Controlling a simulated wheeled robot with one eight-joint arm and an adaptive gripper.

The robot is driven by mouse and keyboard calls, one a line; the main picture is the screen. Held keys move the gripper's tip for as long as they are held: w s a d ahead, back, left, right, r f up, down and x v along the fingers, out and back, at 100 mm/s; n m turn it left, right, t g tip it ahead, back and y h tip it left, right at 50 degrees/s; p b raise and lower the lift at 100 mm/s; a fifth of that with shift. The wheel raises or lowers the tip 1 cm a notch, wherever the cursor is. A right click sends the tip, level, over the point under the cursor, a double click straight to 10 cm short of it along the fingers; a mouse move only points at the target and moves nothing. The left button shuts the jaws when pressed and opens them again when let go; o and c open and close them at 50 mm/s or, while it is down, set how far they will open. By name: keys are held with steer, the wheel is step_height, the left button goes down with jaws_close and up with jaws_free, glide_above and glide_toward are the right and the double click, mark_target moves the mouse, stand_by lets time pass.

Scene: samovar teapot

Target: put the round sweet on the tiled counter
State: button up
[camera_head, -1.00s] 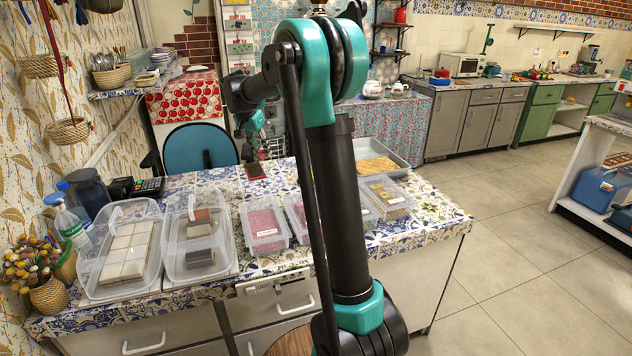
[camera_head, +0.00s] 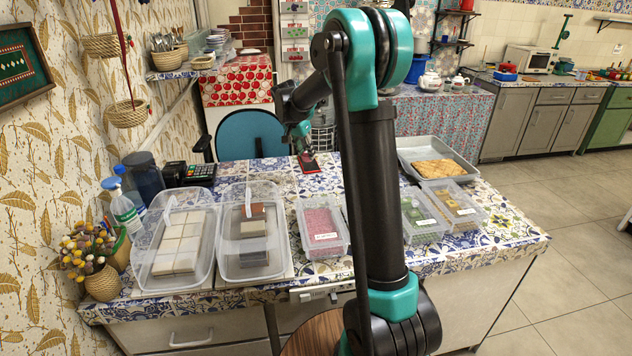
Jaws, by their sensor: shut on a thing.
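The tiled counter (camera_head: 262,293) has blue, white and yellow patterned tiles and spans the middle of the head view. My gripper (camera_head: 302,148) is small and far off, above the back part of the counter, just behind a flat red-and-dark object (camera_head: 308,163). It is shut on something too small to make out. I cannot pick out the round sweet anywhere. My arm hides the middle right of the counter.
A metal tray (camera_head: 408,153) stands at the back right, a card terminal (camera_head: 190,174) at the back left. A blue chair (camera_head: 252,134) stands behind.

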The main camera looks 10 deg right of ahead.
step_height(320, 180, down, 12)
steer(key=shift+f, duration=0.2)
stand_by(0.4)
steer(key=o, duration=0.9)
steer(key=v, duration=1.2)
